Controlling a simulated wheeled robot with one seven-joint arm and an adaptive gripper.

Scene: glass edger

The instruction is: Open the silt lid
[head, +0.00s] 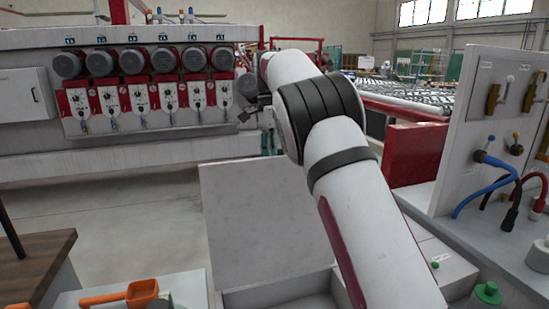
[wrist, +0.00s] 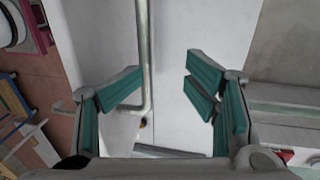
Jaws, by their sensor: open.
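The silt lid (head: 262,215) is a pale panel standing steeply raised above an open grey box (head: 285,298) in the head view. In the wrist view a pale surface, apparently the lid's outer face (wrist: 205,25), carries a bent metal bar handle (wrist: 145,50). My gripper (wrist: 163,80) is open, with its teal-padded fingers on either side of the handle. The bar is nearer the left finger, and I cannot tell whether they touch. In the head view my gripper (head: 268,142) shows only as teal bits beyond the lid's top edge; the rest is hidden.
A wooden-topped bench (head: 35,262) and an orange scoop (head: 128,294) are at lower left. A panel with valves and hoses (head: 490,140) stands at right. A machine with several motors (head: 140,90) spans the back. Open floor (head: 110,220) lies left of the lid.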

